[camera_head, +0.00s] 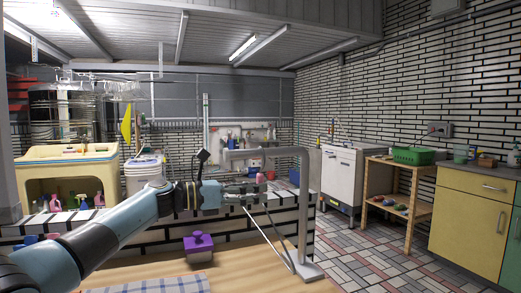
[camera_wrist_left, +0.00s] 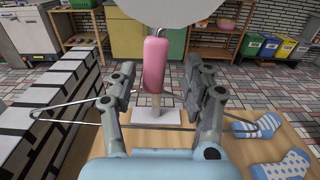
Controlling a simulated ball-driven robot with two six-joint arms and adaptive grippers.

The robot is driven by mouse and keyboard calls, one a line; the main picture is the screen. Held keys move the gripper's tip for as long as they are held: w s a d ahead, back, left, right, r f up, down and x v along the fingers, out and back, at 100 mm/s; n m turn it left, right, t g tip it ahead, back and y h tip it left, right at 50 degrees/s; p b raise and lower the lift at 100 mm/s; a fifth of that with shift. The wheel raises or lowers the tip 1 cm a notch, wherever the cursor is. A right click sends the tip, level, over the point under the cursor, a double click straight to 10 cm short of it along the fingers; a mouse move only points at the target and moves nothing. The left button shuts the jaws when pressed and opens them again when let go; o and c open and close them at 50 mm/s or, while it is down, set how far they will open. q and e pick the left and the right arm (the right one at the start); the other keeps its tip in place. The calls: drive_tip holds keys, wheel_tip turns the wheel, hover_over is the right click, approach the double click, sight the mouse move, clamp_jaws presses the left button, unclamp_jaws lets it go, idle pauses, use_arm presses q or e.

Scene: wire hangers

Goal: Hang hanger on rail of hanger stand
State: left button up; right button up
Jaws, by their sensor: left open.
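The hanger stand (camera_head: 303,215) is a grey frame with an upright post, a flat base and a top rail (camera_head: 262,153) reaching left. My left gripper (camera_head: 250,190) is below that rail, left of the post. In the left wrist view my left gripper (camera_wrist_left: 155,95) is open, its fingers well apart. The thin wire hanger (camera_head: 268,240) slopes down from near the gripper toward the stand's base. In the left wrist view the hanger (camera_wrist_left: 62,121) stretches out to both sides, partly hidden by the fingers. I cannot tell whether its hook touches the rail. My right gripper is not in view.
A pink rounded thing (camera_wrist_left: 155,62) shows between the fingers, above a pale base (camera_wrist_left: 155,117). A purple container (camera_head: 198,246) and a checkered cloth (camera_head: 155,286) are on the wooden table (camera_head: 250,278). Patterned socks (camera_wrist_left: 258,125) lie right. A brick-patterned wall (camera_wrist_left: 45,110) runs along the left.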

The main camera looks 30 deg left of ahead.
use_arm(q)
drive_tip(key=v, duration=1.2)
